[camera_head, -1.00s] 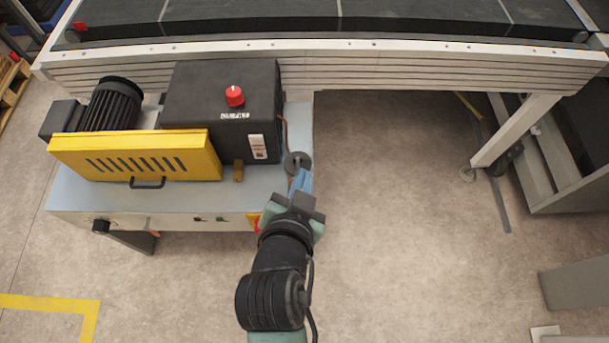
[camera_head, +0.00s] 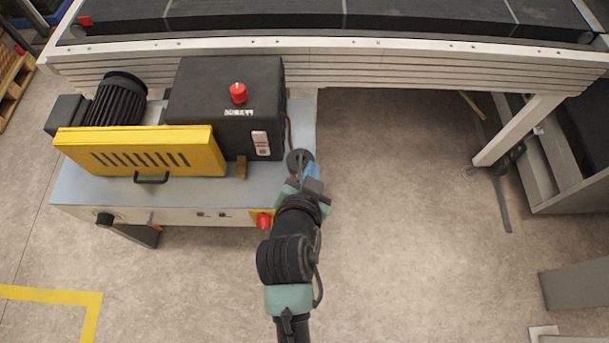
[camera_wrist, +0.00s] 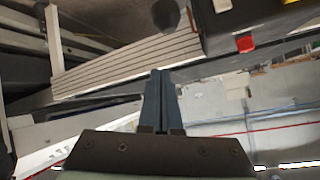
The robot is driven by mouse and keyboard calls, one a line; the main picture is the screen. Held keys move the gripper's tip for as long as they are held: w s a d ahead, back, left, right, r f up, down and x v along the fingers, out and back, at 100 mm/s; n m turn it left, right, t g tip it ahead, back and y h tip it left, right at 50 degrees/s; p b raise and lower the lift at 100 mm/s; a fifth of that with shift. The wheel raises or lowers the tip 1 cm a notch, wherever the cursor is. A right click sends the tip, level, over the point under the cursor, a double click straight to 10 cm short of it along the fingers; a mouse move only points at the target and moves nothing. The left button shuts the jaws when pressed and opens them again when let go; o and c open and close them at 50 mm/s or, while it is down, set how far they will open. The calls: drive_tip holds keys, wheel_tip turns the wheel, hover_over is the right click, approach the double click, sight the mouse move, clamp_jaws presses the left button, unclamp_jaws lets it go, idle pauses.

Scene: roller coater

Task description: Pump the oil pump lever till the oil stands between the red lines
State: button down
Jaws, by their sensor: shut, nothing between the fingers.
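The round dark cap (camera_head: 299,160) at the right end of the machine's bench looks like part of the oil pump; I cannot make out its lever apart from my gripper. A small white gauge (camera_head: 261,143) with red marks is on the black box (camera_head: 215,85); its oil level is too small to read. My gripper (camera_head: 311,173) is shut and empty, its blue fingers right beside the cap. I cannot tell whether they touch it. In the wrist view my gripper (camera_wrist: 160,85) shows both fingers together, pointing up the picture, with a dark round shape (camera_wrist: 166,14) beyond the tips.
A red knob (camera_head: 238,93) tops the black box. A yellow guard (camera_head: 140,150) and a black motor (camera_head: 118,100) stand left. A red button (camera_head: 264,220) is on the bench front. The conveyor (camera_head: 400,55) runs behind. The floor (camera_head: 400,200) right of the bench is open.

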sight(300, 170)
drive_tip(key=f, duration=0.2)
drive_tip(key=a+f+p, duration=0.1)
drive_tip(key=f, duration=0.1)
drive_tip(key=shift+w+a+f, duration=0.15)
drive_tip(key=shift+f, duration=0.15)
idle(0.4)
